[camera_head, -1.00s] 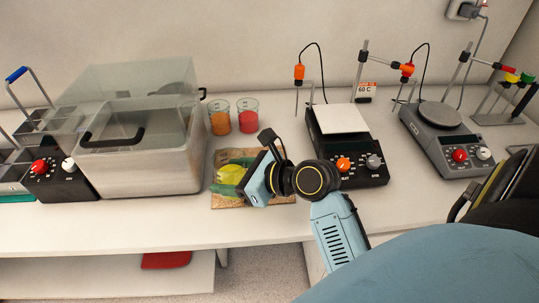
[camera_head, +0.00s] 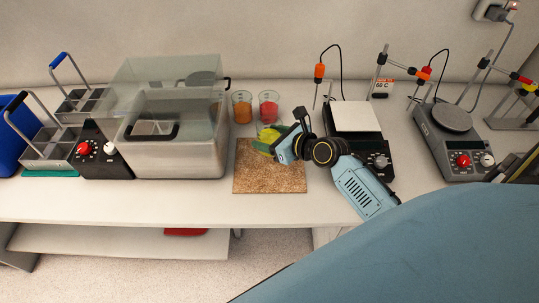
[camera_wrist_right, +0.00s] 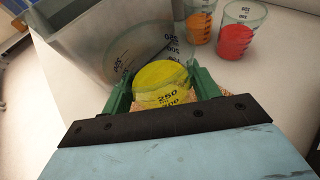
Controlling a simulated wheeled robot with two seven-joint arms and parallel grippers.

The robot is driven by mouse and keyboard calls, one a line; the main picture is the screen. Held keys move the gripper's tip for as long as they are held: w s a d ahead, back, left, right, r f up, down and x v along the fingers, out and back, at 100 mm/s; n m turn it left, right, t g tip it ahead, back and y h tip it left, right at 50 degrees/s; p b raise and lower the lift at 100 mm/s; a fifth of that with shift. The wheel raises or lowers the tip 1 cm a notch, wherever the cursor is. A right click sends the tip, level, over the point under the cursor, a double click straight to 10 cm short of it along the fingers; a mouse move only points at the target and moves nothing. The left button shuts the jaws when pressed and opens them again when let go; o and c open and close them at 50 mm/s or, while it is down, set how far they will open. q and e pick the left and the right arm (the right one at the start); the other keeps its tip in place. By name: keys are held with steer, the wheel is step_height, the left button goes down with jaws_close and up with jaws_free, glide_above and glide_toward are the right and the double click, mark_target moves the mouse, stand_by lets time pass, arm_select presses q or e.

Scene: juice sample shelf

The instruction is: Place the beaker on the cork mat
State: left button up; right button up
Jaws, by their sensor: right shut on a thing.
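The beaker of yellow juice (camera_head: 266,141) is held in my right gripper (camera_head: 271,139), at the far edge of the cork mat (camera_head: 270,178). In the right wrist view the yellow beaker (camera_wrist_right: 163,82) sits between the two green fingers, which are shut on it; its 250 marking faces the camera. The beaker hides part of the mat's far edge. I cannot tell whether its base touches anything. My left gripper is not in view.
An orange beaker (camera_head: 242,111) and a red beaker (camera_head: 268,111) stand just behind the mat. A water bath (camera_head: 180,159) is close on the left. A hot plate with a white top (camera_head: 355,117) is on the right. The near part of the mat is bare.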

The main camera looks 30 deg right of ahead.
step_height(320, 180, down, 6)
steer(key=shift+f+b, duration=0.25)
steer(key=shift+b, duration=0.8)
steer(key=shift+f, duration=0.15)
steer(key=o, duration=1.1)
steer(key=shift+s+r, duration=0.2)
steer(key=shift+s, duration=0.05)
steer(key=p+v, duration=0.1)
steer(key=v, duration=1)
steer(key=shift+s+d+r, duration=0.1)
steer(key=shift+s+r, duration=0.05)
steer(key=shift+s, duration=0.1)
